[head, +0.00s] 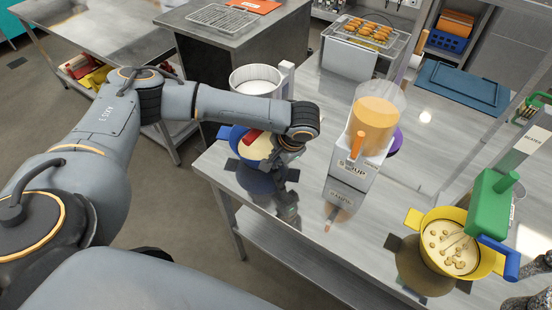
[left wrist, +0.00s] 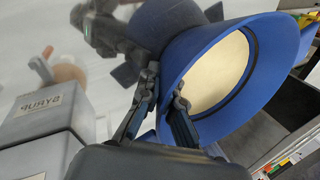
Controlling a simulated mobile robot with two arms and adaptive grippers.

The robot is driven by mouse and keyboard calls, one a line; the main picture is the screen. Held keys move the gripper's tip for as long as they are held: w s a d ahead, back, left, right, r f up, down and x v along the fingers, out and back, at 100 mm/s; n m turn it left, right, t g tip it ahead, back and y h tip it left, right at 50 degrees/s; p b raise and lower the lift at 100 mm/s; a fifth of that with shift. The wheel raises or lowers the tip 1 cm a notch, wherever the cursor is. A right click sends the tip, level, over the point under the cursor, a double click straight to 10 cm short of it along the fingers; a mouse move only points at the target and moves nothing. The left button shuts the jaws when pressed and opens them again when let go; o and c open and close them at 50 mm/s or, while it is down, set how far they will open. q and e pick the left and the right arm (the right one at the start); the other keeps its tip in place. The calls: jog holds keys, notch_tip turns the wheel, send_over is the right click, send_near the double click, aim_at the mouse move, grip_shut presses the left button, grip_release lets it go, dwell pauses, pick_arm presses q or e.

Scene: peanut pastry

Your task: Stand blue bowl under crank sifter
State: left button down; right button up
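The blue bowl (head: 224,133), with pale contents, is at the table's near left corner. It also fills the upper right of the left wrist view (left wrist: 185,80), tilted in that picture. My left gripper (head: 285,157) is at the bowl's right side. In the left wrist view its fingers (left wrist: 163,88) lie on either side of the bowl's edge and look closed on it. A dark reflection shows on the table below the bowl. A white drum with a post (head: 258,79), apparently the crank sifter, is just behind the bowl. A red handle (head: 252,137) shows over the bowl.
A white syrup dispenser (head: 352,172) stands right of my left gripper. A yellow bowl (head: 494,262) with small pieces is under a green device (head: 490,203) at the right. A blue tray (head: 462,84) lies at the back. Bare table lies between dispenser and yellow bowl.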

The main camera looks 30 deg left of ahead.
pick_arm(q)
jog(key=c, duration=1.5)
grip_release()
jog(key=b+v, duration=0.1)
jog(key=v, duration=1.1)
jog(key=shift+s+d+r+b, duration=0.1)
jog(key=shift+b, duration=0.3)
